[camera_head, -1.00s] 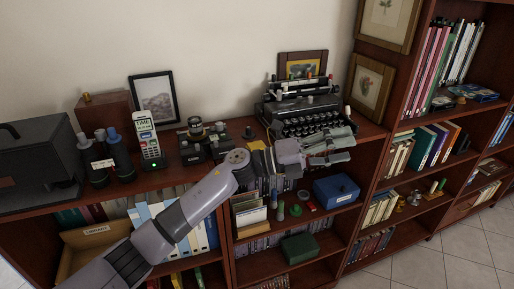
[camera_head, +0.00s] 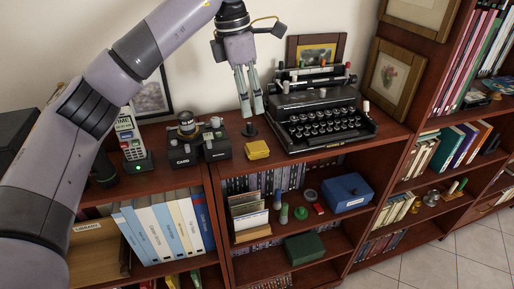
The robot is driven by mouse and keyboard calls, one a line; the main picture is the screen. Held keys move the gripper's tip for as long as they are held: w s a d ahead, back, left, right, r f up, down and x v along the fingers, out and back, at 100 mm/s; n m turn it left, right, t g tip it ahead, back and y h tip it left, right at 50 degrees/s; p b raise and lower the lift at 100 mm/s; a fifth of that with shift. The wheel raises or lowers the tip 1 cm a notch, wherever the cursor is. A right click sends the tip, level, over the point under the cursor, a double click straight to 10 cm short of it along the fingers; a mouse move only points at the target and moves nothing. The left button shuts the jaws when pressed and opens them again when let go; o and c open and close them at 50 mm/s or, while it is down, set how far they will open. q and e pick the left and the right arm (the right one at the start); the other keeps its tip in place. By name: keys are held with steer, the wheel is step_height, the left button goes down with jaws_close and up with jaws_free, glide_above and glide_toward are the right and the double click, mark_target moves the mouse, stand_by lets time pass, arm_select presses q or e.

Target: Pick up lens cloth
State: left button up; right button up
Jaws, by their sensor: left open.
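A small yellow folded piece (camera_head: 257,150), which looks like the lens cloth, lies on the bookcase top near its front edge, left of the typewriter. My left gripper (camera_head: 251,112) comes down from above with its fingers pointing down. It is open, with a narrow gap between the fingers, and nothing is held in it. Its tips are above and behind the yellow piece, close over a small black knobbed item (camera_head: 249,131). My right gripper is not in view.
A black typewriter (camera_head: 318,118) stands close to the right. A camera-like black device (camera_head: 184,153) and a dark box (camera_head: 217,148) stand to the left, with a handset (camera_head: 132,148) beyond. A framed picture (camera_head: 316,50) is behind the typewriter. Shelves hold books and a blue box (camera_head: 342,192).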

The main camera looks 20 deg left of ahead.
arm_select(q)
steer(key=p, duration=0.2)
glide_above(256, 146)
steer(key=f, duration=0.4)
steer(key=a+f, duration=0.1)
steer(key=f, duration=0.1)
steer(key=shift+s+f, duration=0.2)
steer(key=shift+f, duration=0.1)
steer(key=shift+d+f, duration=0.15)
steer(key=shift+f, duration=0.45)
steer(key=f, duration=0.1)
steer(key=f+p, duration=0.2)
steer(key=f, duration=0.1)
steer(key=shift+d, duration=0.25)
steer(key=shift+w+f, duration=0.15)
steer(key=shift+f, duration=0.45)
steer(key=c, duration=0.9)
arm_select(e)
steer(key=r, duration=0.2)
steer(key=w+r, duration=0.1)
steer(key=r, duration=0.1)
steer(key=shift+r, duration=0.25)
arm_select(q)
steer(key=shift+r, duration=0.1)
